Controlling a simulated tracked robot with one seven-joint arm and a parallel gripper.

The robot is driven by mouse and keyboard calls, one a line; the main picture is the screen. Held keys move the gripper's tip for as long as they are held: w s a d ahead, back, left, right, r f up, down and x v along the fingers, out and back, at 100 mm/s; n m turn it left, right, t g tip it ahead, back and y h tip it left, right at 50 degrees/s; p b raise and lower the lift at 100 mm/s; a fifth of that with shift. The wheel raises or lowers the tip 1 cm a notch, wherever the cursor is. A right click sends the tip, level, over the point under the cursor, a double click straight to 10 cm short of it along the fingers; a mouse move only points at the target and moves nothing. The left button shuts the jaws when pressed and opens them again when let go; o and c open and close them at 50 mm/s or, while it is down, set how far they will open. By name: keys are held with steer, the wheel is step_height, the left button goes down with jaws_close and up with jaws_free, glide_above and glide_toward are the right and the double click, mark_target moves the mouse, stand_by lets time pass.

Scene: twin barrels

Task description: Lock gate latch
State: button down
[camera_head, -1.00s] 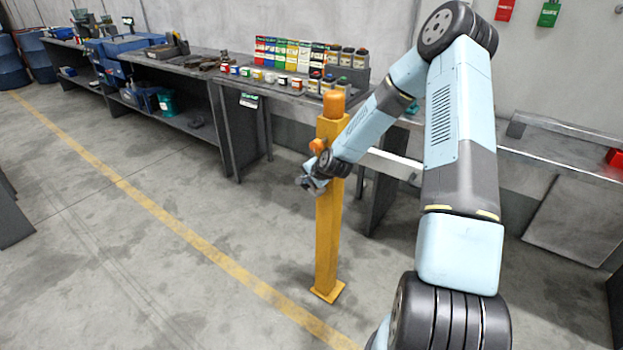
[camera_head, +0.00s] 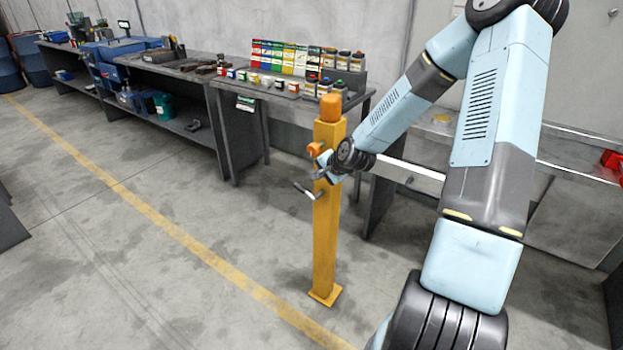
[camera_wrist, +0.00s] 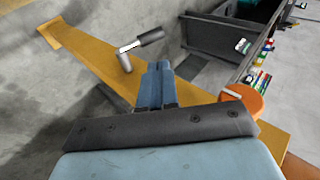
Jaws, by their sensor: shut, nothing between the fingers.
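A yellow post (camera_head: 326,230) stands upright on the floor with an orange cap. It runs diagonally across the wrist view (camera_wrist: 95,62). A small metal crank handle (camera_head: 304,191) sticks out to the left from the post's side. In the wrist view its bent shaft and dark grip (camera_wrist: 151,38) show just beyond my fingertips. An orange knob (camera_head: 314,149) sits higher on the post; it also shows in the wrist view (camera_wrist: 243,101). My gripper (camera_head: 318,174) is shut and empty at the post, just above the handle; its blue fingers (camera_wrist: 158,66) are together. I cannot tell if they touch the handle.
A grey rail (camera_head: 410,173) runs right from behind the post. A workbench (camera_head: 230,140) with paint pots and boxes stands behind. The concrete floor left of the post is clear, with a yellow line (camera_head: 150,208).

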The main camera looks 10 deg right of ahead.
steer(key=shift+v, duration=1)
steer(key=s+d+r+n+g+h, duration=0.1)
steer(key=s+r+n+g+h, duration=0.4)
steer(key=s+r, duration=1.35)
steer(key=s+r+n+t, duration=0.1)
steer(key=s+r+n, duration=0.1)
steer(key=s+r, duration=0.3)
steer(key=s+r+n+t, duration=0.1)
steer(key=s+r+n, duration=0.2)
steer(key=s+r, duration=0.3)
steer(key=s, duration=0.5)
steer(key=shift+s+r+n+y, duration=0.2)
steer(key=shift+s+n+y, duration=0.1)
steer(key=shift+y, duration=0.1)
steer(key=c, duration=1.8)
jaws_free()
steer(key=shift+w+d, duration=0.1)
steer(key=shift+c, duration=0.2)
